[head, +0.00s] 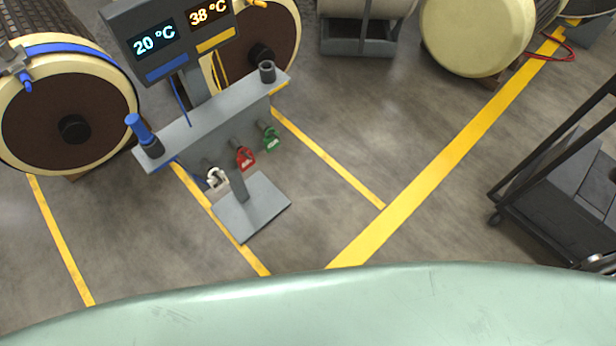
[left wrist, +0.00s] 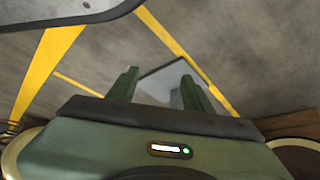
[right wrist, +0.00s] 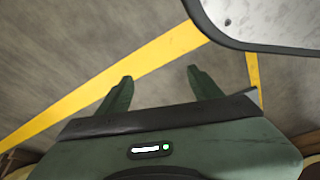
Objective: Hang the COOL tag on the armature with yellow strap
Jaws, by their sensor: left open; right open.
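Three tags hang on pegs of a grey stand (head: 210,118) in the head view: a white tag (head: 217,178), a red tag (head: 246,157) and a green tag (head: 271,139). Their lettering is too small to read, so I cannot tell which is COOL. An armature (head: 275,35) with yellow pieces stands behind the display, partly hidden by it. Another armature (head: 70,118) with a blue strap (head: 75,48) is at the left. My left gripper (left wrist: 160,82) and right gripper (right wrist: 160,78) are open and empty above the floor, away from the tags.
A display (head: 170,38) reads 20 °C above a blue bar and 38 °C above a yellow bar. A blue-handled tool (head: 138,127) stands in a holder on the stand. A black cart (head: 565,190) is at the right. Floor between stand and cart is clear.

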